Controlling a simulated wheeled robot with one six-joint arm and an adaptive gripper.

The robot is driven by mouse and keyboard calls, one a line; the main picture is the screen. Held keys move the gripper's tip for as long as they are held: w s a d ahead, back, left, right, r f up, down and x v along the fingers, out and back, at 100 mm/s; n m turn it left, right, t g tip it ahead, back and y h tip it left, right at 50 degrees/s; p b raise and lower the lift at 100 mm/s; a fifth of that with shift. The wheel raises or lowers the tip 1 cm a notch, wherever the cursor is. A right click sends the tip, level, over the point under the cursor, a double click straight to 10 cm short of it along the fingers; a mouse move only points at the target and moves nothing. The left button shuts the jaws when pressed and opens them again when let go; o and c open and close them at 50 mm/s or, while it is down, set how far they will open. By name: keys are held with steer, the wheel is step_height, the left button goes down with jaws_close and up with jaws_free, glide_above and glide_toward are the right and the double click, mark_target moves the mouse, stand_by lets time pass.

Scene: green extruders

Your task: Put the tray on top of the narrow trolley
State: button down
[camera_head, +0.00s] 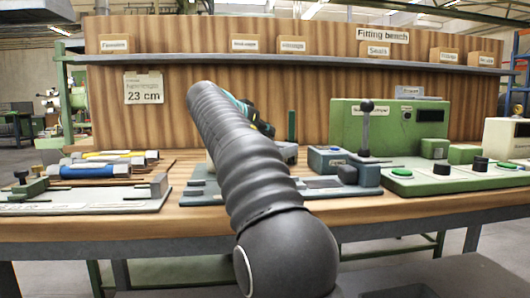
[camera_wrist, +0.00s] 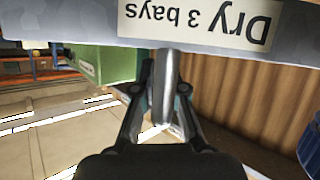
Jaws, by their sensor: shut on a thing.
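In the wrist view my gripper (camera_wrist: 165,90) is shut on an upright grey grip piece. This piece meets a pale grey body with an upside-down label, "Dry 3 bays", which looks like the tray (camera_wrist: 95,22); only its near side shows. In the head view my dark arm reaches over the bench, and my gripper (camera_head: 252,113) shows only in part behind it, with teal parts. I cannot make out the tray there. I see no narrow trolley that I can identify in either view.
The wooden fitting bench (camera_head: 420,207) spans the head view, with a shelf (camera_head: 300,60) of labelled boxes behind. A green machine (camera_head: 385,125) and control panel (camera_head: 455,178) stand right; fixtures with blue parts (camera_head: 100,170) lie left. The wrist view shows a green box (camera_wrist: 105,65) and open floor.

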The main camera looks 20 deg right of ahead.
steer(key=shift+f+b, duration=0.65)
steer(key=shift+f, duration=1.4)
steer(key=shift+f, duration=0.1)
steer(key=c, duration=1.2)
jaws_free()
